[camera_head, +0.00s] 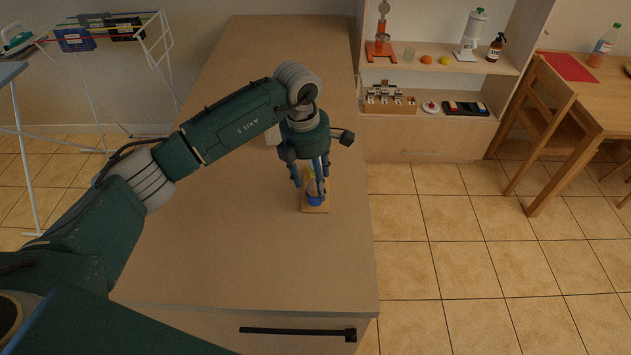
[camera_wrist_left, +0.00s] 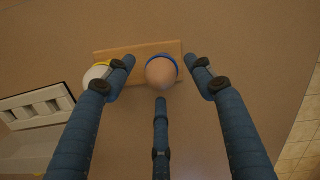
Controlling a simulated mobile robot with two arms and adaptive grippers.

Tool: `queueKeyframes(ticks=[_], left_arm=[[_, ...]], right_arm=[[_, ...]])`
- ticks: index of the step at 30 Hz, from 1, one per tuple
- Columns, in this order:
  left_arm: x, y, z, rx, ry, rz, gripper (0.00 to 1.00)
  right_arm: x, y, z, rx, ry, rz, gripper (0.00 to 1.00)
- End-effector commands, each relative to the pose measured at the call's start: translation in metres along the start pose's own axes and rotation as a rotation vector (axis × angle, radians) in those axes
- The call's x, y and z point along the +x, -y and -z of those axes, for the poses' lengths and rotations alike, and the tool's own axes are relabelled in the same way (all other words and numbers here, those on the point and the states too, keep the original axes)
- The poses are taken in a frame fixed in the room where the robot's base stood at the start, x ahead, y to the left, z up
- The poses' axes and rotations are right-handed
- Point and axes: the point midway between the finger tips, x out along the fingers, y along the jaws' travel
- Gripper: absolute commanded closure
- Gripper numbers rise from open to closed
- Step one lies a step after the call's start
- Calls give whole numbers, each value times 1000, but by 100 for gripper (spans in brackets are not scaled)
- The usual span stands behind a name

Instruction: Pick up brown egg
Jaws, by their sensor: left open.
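The brown egg (camera_wrist_left: 161,69) sits in a blue egg cup on a wooden board (camera_wrist_left: 140,50), seen in the left wrist view. The blue cup (camera_head: 315,200) shows in the head view at the near end of the board; the egg there is mostly hidden by my fingers. My left gripper (camera_head: 313,192) is open, pointing down over the egg. In the wrist view, two fingers stand left and right of the egg and the third is below it in the picture; no finger clearly touches it. My right gripper is in neither view.
A white egg (camera_wrist_left: 96,74) in a yellow cup is beside the brown one, close to a finger. A white carton-like tray (camera_wrist_left: 35,107) lies left in the wrist view.

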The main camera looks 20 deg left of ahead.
Motion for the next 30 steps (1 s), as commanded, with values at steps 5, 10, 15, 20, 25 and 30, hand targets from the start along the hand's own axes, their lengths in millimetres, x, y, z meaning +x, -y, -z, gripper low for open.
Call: queueKeyframes(ticks=[5,10,15,20,25,30], left_arm=[[8,0,0,1,1,-1,46],[8,0,0,1,1,-1,52],[8,0,0,1,0,-1,76],[7,0,0,1,1,-1,76],[7,0,0,1,2,-1,76],[-1,0,-2,1,3,-2,76]], right_arm=[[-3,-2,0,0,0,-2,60],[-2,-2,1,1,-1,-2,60],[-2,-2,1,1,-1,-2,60],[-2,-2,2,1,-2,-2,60],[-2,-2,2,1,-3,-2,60],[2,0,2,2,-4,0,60]])
